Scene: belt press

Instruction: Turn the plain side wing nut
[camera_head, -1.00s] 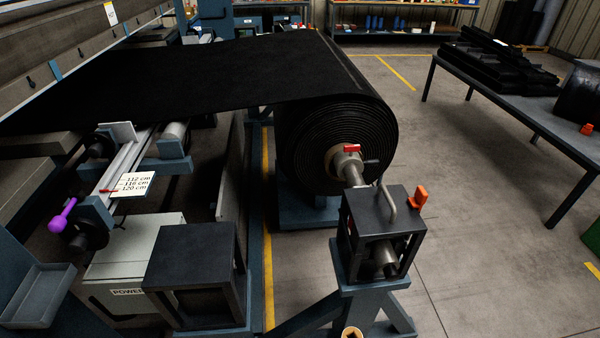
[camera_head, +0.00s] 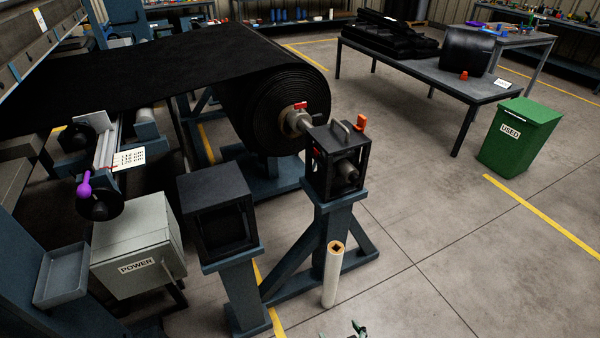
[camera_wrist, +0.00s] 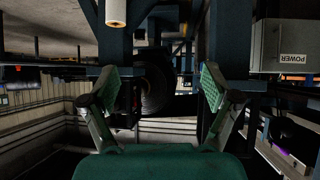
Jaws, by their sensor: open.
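I cannot make out with certainty which part is the plain side wing nut. A red winged piece (camera_head: 300,106) sits on the grey collar at the core of the black belt roll (camera_head: 268,108).
A white tube (camera_head: 332,278) stands beside the blue stand. The grey power box (camera_head: 140,255) and a second black block (camera_head: 218,208) stand at the left. A green used bin (camera_head: 520,135) and a table (camera_head: 425,75) stand at the right. The floor at front right is clear.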

